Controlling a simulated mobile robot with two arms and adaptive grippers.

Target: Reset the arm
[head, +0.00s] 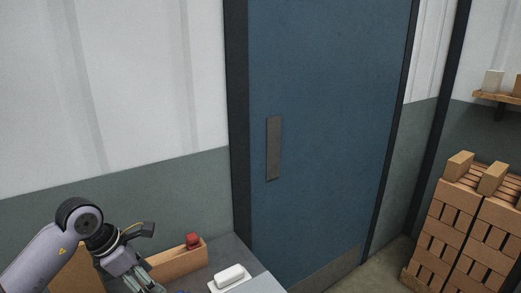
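My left arm comes in at the lower left of the head view. My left gripper (146,281) points down over the grey table (228,250), left of a long tan wooden box (178,264). Its fingertips are close to the bottom edge of the picture, and I cannot tell whether they are open or shut. I see nothing clearly held in it. My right arm and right gripper are not in view.
A red object (193,240) shows at the wooden box's right end. A white block-like item (230,275) lies to its right. A blue door (325,120) with a metal plate (273,148) stands behind.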

